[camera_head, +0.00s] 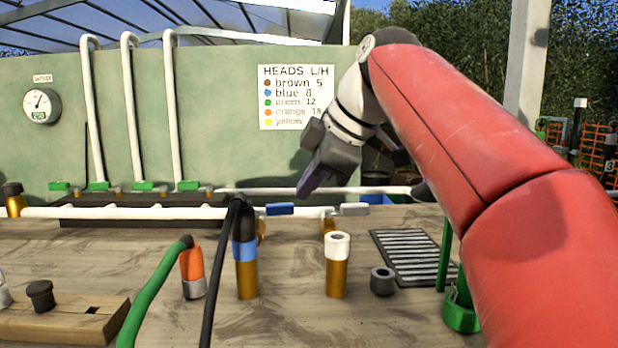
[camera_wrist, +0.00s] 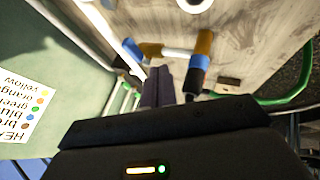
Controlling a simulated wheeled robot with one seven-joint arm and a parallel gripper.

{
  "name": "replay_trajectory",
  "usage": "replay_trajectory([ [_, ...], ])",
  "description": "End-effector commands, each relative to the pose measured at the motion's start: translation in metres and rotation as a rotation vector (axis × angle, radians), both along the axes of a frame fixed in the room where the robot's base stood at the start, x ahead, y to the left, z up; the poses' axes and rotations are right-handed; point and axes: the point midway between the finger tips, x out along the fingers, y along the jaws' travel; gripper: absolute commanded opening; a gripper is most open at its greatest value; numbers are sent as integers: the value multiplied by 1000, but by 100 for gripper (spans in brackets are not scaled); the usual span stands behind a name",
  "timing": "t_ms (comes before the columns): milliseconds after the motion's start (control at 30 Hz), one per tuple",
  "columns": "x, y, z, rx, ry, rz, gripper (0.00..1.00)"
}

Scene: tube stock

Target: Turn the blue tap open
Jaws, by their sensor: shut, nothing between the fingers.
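The blue tap (camera_head: 280,208) has a flat blue lever on a brass body at the white pipe on the bench. In the head view its lever lies lengthwise along the pipe. In the wrist view a blue lever (camera_wrist: 132,48) shows beside a brass piece, just beyond my fingertips. My gripper (camera_head: 305,190) is shut and empty, pointing down a little above and right of the blue lever. Its dark fingers also show together in the wrist view (camera_wrist: 159,76). I cannot tell whether they touch the lever.
A grey-levered tap (camera_head: 354,208) sits just right of the blue one. In front stand a blue-collared brass post (camera_head: 246,270) with a black hose, a white-topped post (camera_head: 337,265) and an orange-topped post (camera_head: 192,268). A sign (camera_head: 296,97) hangs behind. The front bench has some clear room.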

Motion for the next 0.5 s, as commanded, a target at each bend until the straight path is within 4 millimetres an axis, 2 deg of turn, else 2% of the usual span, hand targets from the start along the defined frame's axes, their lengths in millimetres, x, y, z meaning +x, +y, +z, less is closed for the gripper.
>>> replay_trajectory([
  [33, 5, 5, -12, -1, 4, 2, 0],
  [300, 29, 30, -58, 0, 3, 1, 0],
  [500, 59, 33, -54, 0, 2, -2, 0],
])
